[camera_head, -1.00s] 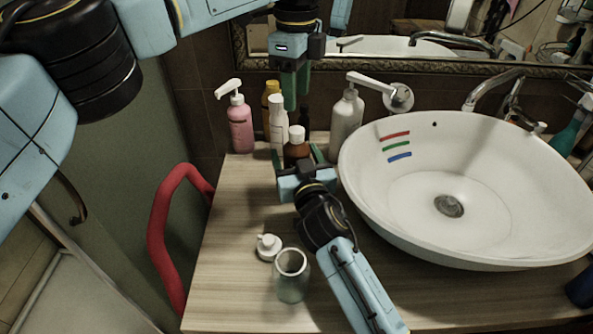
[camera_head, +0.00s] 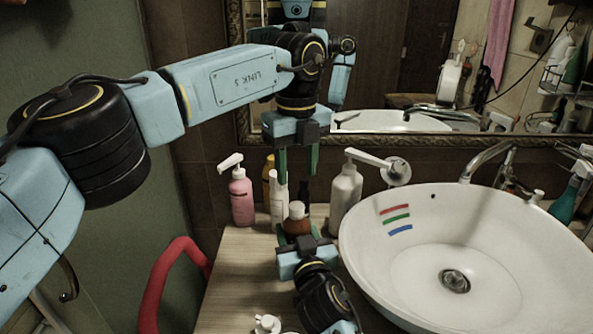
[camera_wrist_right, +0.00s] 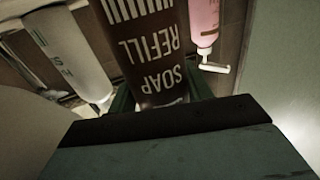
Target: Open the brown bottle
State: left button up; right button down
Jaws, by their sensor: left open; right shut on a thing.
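The brown bottle (camera_head: 297,224) stands upright on the counter with a white cap (camera_head: 296,209) on top. In the right wrist view the brown bottle (camera_wrist_right: 150,45) fills the middle, with "SOAP REFILL" lettering upside down. My right gripper (camera_head: 298,230) is shut on its body from the near side, with green fingers on either side. The gripper hides the bottle's lower part in the head view. My left gripper (camera_head: 298,174) points down above the cap, its two green fingers apart and empty. A gap shows between fingertips and cap.
A pink pump bottle (camera_head: 241,200), a white bottle (camera_head: 278,205) and a grey-white pump bottle (camera_head: 345,195) stand close around. The white basin (camera_head: 400,270) is at right. A white pump top (camera_head: 267,324) lies at the front. A red rail (camera_head: 165,275) is at left.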

aim_at(297, 205)
pick_arm(q)
jog(key=m, duration=0.7)
jog(key=shift+m, duration=0.3)
jog(key=m, duration=1.4)
jog(key=shift+m, duration=0.3)
jog(key=m, duration=1.9)
jog(key=shift+m, duration=0.3)
jog(key=m, duration=0.4)
jog(key=shift+m, duration=0.3)
jog(key=shift+f+m, duration=0.3)
jog(key=shift+f, duration=0.1)
notch_tip(297, 205, down, 7)
jog(key=shift+f, duration=0.15)
